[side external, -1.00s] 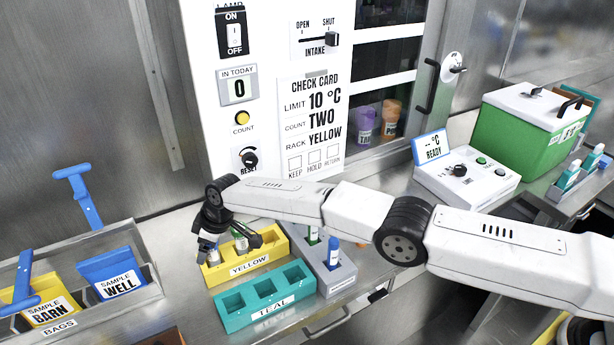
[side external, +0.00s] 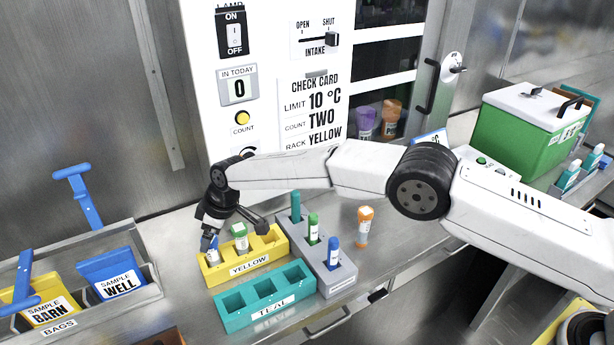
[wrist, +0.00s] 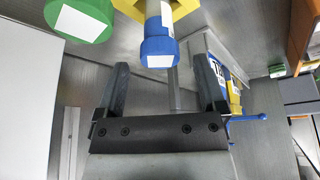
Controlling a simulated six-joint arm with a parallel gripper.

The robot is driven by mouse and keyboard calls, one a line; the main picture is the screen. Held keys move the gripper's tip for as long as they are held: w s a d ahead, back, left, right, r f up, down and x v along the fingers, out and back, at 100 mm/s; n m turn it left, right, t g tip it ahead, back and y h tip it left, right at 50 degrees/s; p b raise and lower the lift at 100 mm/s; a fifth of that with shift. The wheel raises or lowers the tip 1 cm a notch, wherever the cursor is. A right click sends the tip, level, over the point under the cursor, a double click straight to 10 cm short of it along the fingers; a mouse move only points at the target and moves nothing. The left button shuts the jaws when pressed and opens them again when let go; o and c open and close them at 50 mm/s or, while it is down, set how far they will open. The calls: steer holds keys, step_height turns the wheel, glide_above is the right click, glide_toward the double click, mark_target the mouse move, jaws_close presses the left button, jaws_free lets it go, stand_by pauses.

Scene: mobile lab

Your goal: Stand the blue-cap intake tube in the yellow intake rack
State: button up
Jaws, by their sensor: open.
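The blue-cap intake tube (side external: 210,249) stands in the left slot of the yellow rack (side external: 248,266), leaning slightly if at all. A green-cap tube (side external: 239,237) stands in the same rack's middle slot. My gripper (side external: 211,232) is just above the blue cap. In the wrist view, my gripper (wrist: 164,78) has its fingers apart, and the blue cap (wrist: 158,48) lies beyond the gap, clear of both fingertips. The yellow rack (wrist: 182,8) shows behind it, with the green cap (wrist: 82,18) at left. The tube's bottom is hidden in the slot.
A teal rack (side external: 234,316) with empty slots stands in front. A grey rack (side external: 338,279) beside it holds a teal, a green and another blue-cap tube (side external: 333,252). An orange-cap tube (side external: 363,228) stands behind right. Sample bags sit in a left tray (side external: 147,292).

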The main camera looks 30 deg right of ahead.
steer(key=v, duration=0.7)
steer(key=shift+r, duration=0.15)
stand_by(0.5)
steer(key=s+d+r+m+h, duration=0.1)
steer(key=s+d+m, duration=0.15)
steer(key=d, duration=0.45)
steer(key=s+d+r+m+h, duration=0.1)
steer(key=s+d+r, duration=0.15)
steer(key=d, duration=0.55)
steer(key=s+d+m, duration=0.2)
steer(key=s+d, duration=0.2)
steer(key=d, duration=0.3)
steer(key=s+d+m+h, duration=0.1)
steer(key=s+d+m, duration=0.1)
steer(key=s+d, duration=0.4)
steer(key=s+d+f+m, duration=0.1)
steer(key=s+d+m, duration=0.2)
steer(key=s+d, duration=0.4)
steer(key=s, duration=0.7)
steer(key=shift+s+f+h, duration=0.2)
steer(key=shift+s+h, duration=0.1)
steer(key=shift+h, duration=0.1)
